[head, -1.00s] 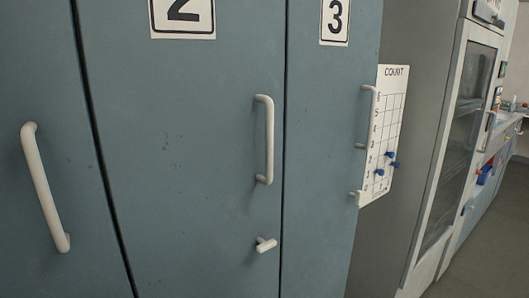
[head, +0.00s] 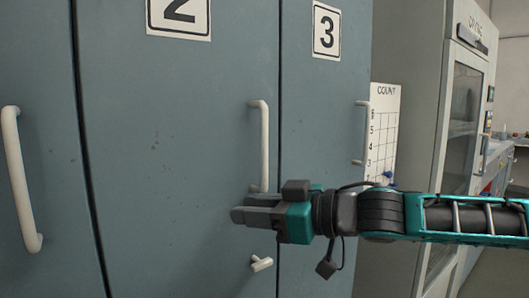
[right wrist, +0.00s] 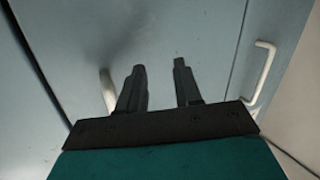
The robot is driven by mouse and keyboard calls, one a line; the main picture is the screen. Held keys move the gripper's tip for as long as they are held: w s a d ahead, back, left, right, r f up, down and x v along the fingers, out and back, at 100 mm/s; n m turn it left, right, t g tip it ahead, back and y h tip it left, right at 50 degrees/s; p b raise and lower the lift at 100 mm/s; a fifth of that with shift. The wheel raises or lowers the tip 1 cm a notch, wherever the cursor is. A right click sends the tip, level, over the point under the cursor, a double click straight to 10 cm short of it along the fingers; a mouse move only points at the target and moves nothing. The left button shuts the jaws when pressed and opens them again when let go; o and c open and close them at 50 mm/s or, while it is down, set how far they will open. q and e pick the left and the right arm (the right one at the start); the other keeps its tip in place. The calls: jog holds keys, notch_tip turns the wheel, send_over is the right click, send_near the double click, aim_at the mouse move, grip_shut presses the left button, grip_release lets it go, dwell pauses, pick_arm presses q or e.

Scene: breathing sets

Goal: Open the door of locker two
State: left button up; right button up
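Locker two's door (head: 170,150) is blue-grey, appears shut and bears a "2" sign (head: 180,14). Its white vertical handle (head: 264,145) is near its right edge, with a small white T-shaped latch (head: 261,263) below. My right gripper (head: 234,215) comes in from the right and covers the area around the handle's lower end, above the latch. In the right wrist view its two dark fingers (right wrist: 160,68) are apart, with nothing seen between them. A white piece (right wrist: 107,92) shows left of the fingers, partly hidden; handle or latch, I cannot tell. My left gripper is not in view.
Locker three's door (head: 325,120) is at the right, with its own white handle (head: 363,130). Another white handle (head: 20,180) is on the door at the left. A count board (head: 384,110) and a glass-doored cabinet (head: 462,110) stand further right.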

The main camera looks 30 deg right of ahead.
aim_at(267, 139)
jog(key=s+d+r+m+t+h+b, duration=0.2)
jog(key=s+d+r+m+t+h, duration=0.15)
jog(key=s+d+r, duration=0.65)
jog(key=shift+m, duration=0.45)
jog(key=x, duration=0.3)
jog(key=a+p+x, duration=0.1)
jog(key=x, duration=0.2)
jog(key=p+x, duration=0.1)
jog(key=x, duration=0.3)
jog(key=shift+s+a+r, duration=0.1)
jog(key=shift+a+r, duration=0.2)
jog(key=shift+r, duration=0.05)
jog(key=shift+p+x, duration=0.55)
jog(key=shift+x, duration=0.65)
jog(key=shift+p+x, duration=0.35)
jog(key=shift+x, duration=0.5)
jog(key=shift+w+f, duration=0.2)
grip_shut()
